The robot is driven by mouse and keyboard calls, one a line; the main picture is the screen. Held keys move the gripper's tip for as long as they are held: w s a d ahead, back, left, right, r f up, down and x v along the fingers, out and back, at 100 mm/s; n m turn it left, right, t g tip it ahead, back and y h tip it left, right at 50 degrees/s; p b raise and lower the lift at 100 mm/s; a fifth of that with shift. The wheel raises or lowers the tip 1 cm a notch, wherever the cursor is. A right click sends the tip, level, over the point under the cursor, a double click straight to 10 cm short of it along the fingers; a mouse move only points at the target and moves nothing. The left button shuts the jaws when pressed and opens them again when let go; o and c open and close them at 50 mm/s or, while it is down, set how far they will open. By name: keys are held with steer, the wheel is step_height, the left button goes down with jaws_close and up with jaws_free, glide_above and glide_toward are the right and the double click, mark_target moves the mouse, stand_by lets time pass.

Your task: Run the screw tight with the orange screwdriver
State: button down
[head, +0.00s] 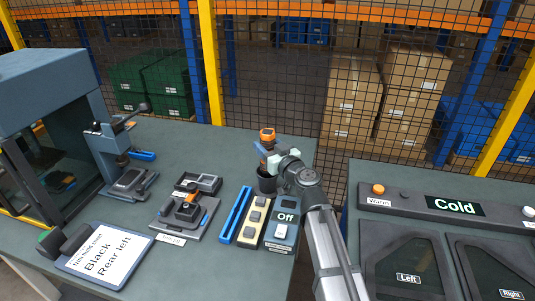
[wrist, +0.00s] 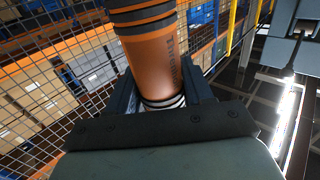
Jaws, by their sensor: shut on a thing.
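The orange screwdriver (head: 267,134) is upright in my gripper (head: 269,153), at the back right part of the left bench. In the wrist view its thick orange handle (wrist: 155,62), with dark bands, stands between both jaws. My gripper is shut on it. A dark round cup (head: 266,181) is directly below the gripper; I cannot tell whether the screwdriver's tip is inside it. A dark fixture (head: 185,215) with an orange-and-black part on top (head: 187,205) sits left of the cup. I cannot make out the screw.
Near the cup are a blue tray (head: 234,214), a cream block with several buttons (head: 253,222) and a device reading "Off" (head: 284,224). A dark tray (head: 198,184), a lever press (head: 125,150) and a sign (head: 105,255) stand left. A "Cold" panel (head: 455,206) is right, past a gap.

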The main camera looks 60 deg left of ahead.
mark_target(268, 131)
step_height(268, 131, up, 6)
steer(key=shift+f, duration=0.1)
steer(key=shift+r, duration=0.3)
steer(key=shift+s+a+r, duration=0.15)
steer(key=shift+s, duration=0.2)
steer(key=s+r+n+g, duration=0.3)
steer(key=s+g, duration=0.2)
steer(key=s, duration=2.2)
steer(key=shift+h, duration=0.3)
steer(key=shift+w+a+f, duration=0.15)
steer(key=shift+f, duration=1.15)
steer(key=shift+w+a+f, duration=0.1)
steer(key=shift+f, duration=2.65)
